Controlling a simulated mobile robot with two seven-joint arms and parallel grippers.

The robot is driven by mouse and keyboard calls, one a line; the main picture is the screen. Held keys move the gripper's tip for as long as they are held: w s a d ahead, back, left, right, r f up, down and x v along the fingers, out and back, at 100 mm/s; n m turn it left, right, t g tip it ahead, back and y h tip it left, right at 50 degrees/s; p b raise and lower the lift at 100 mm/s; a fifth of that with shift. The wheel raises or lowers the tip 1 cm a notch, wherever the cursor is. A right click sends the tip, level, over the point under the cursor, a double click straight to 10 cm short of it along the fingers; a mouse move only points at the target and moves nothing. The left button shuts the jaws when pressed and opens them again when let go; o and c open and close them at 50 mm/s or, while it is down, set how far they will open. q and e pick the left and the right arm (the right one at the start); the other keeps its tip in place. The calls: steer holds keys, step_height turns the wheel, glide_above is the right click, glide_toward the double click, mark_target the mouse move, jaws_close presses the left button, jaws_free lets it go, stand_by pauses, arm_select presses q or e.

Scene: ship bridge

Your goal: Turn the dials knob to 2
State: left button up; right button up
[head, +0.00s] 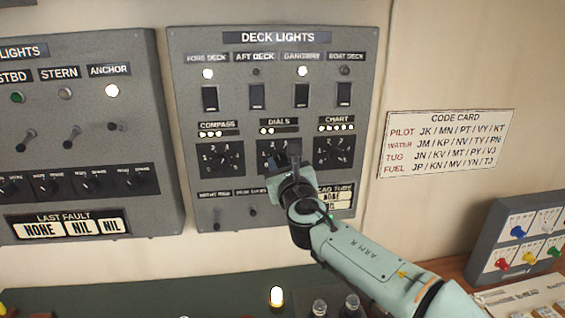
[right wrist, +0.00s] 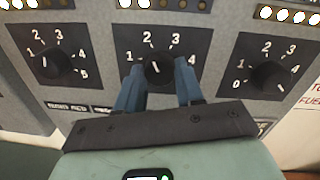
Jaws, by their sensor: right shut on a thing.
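The DIALS knob (right wrist: 156,70) is a black rotary knob on a dark plate with numbers around it, in the middle of the right wrist view. My right gripper (right wrist: 160,72) has its two blue fingers on either side of the knob and is shut on it. A short white mark shows on the knob, but I cannot tell for sure which number it points to. In the head view my right gripper (head: 281,160) covers most of the DIALS plate (head: 264,148). Two lamps (head: 266,130) are lit under the DIALS label. My left gripper is out of view.
The COMPASS knob (head: 218,160) is close on the left and the CHART knob (head: 334,153) close on the right. Deck light switches (head: 256,96) are above; small toggles (head: 217,214) are below. A code card (head: 446,143) hangs to the right.

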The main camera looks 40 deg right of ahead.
stand_by(0.4)
steer(key=o, duration=1)
steer(key=shift+o, duration=0.2)
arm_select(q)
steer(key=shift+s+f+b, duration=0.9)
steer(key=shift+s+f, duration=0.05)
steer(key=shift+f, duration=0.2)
arm_select(e)
steer(key=v, duration=1.3)
steer(key=shift+s, duration=0.15)
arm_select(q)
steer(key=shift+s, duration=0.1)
